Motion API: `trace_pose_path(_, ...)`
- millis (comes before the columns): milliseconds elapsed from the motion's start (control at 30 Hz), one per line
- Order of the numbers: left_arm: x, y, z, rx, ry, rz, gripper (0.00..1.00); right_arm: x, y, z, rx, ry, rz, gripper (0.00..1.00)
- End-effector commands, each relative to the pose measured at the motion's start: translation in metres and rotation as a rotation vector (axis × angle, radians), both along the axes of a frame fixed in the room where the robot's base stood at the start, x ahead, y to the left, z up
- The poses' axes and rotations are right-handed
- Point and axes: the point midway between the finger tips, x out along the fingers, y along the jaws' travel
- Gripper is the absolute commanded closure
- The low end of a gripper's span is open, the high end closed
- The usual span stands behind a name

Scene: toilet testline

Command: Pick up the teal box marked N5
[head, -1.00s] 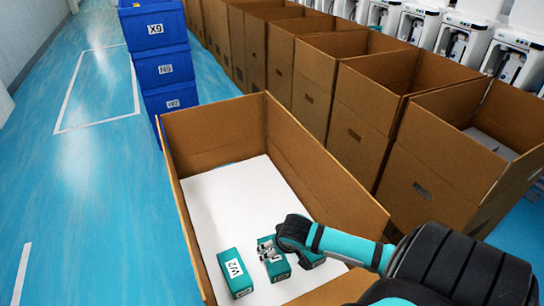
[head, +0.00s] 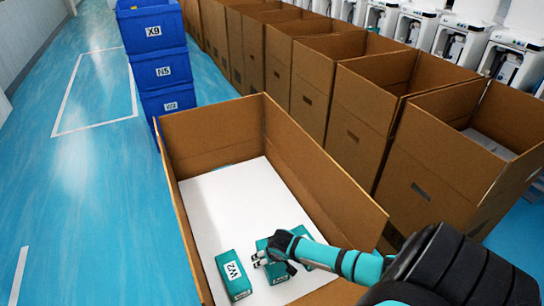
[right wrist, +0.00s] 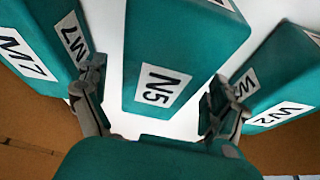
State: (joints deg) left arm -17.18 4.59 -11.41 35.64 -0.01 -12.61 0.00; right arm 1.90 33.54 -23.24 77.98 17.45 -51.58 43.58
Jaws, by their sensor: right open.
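The teal box marked N5 (right wrist: 165,75) lies in the middle of the right wrist view, its label facing me. In the head view the middle teal box (head: 278,275) is partly hidden by my right gripper (head: 262,260). The gripper is open; in the right wrist view its fingers (right wrist: 155,85) stand on either side of the N5 box, with nothing clamped. Contact with the box cannot be told. My left gripper is not in view.
Teal boxes marked W2 (head: 234,275) and M7 (right wrist: 40,40) flank N5 closely. All lie on the white floor of an open cardboard box (head: 212,146) with tall walls. Blue crates (head: 165,70) and more cardboard boxes (head: 440,150) stand beyond; the white floor's far part is clear.

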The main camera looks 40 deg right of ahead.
Motion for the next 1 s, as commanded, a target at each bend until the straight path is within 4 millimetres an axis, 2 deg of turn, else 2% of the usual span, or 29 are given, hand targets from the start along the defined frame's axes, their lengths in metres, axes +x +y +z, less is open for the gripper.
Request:
trace_pose_path(233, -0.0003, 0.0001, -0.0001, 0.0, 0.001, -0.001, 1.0, 0.0004, -0.0003, -0.001, 0.0, 0.0, 0.0, 0.05)
trace_pose_path(767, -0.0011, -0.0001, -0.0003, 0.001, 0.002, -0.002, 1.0, 0.0002, -0.0006, -0.0008, -0.001, 0.0, 0.0, 0.74)
trace_pose_path(1000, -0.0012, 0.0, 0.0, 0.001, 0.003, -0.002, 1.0, 0.001, -0.0008, 0.0009, -0.001, -0.002, 0.0, 0.76)
